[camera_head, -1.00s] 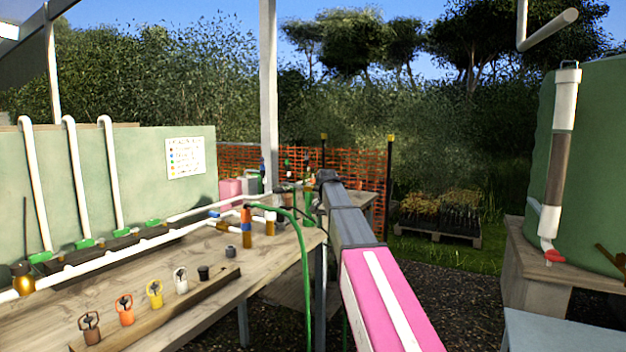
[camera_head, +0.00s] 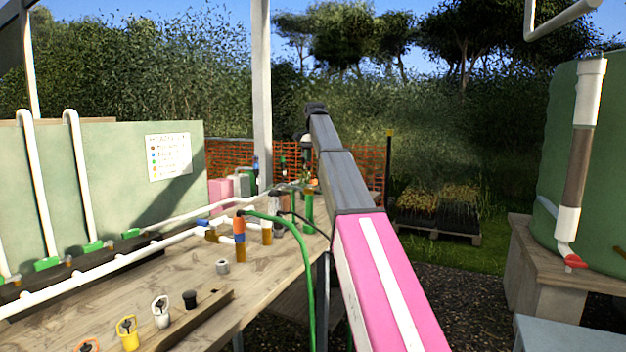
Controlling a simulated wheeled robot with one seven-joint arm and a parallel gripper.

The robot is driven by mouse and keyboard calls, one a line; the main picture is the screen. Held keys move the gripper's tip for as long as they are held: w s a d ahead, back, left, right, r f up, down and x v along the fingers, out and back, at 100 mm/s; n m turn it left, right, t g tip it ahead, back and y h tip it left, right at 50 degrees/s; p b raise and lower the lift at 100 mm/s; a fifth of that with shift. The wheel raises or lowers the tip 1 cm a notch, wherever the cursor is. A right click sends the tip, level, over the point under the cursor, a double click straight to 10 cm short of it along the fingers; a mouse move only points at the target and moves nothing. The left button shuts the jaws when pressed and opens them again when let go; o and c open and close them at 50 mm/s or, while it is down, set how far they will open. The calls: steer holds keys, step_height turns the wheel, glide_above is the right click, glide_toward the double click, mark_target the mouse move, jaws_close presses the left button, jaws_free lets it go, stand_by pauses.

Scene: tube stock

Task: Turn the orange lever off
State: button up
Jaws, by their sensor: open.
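My gripper (camera_head: 306,172) is small and far off, below the dark bend of my arm, above the far end of the bench and to the right of the orange fitting. It is open; its fingertips are hard to separate from the tubes and dark fittings behind. I see nothing held in it.
The wooden bench (camera_head: 170,275) carries green valve levers (camera_head: 93,246), a grey collar (camera_head: 223,267) and a rack strip with yellow (camera_head: 127,333), white and black pieces. A red lever (camera_head: 575,262) is on the tank pipe at right. The green hose (camera_head: 308,270) hangs beside my arm.

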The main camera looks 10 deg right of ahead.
mark_target(314, 180)
step_height(314, 180, down, 8)
steer(key=shift+f, duration=0.15)
steer(key=shift+c, duration=0.3)
jaws_close()
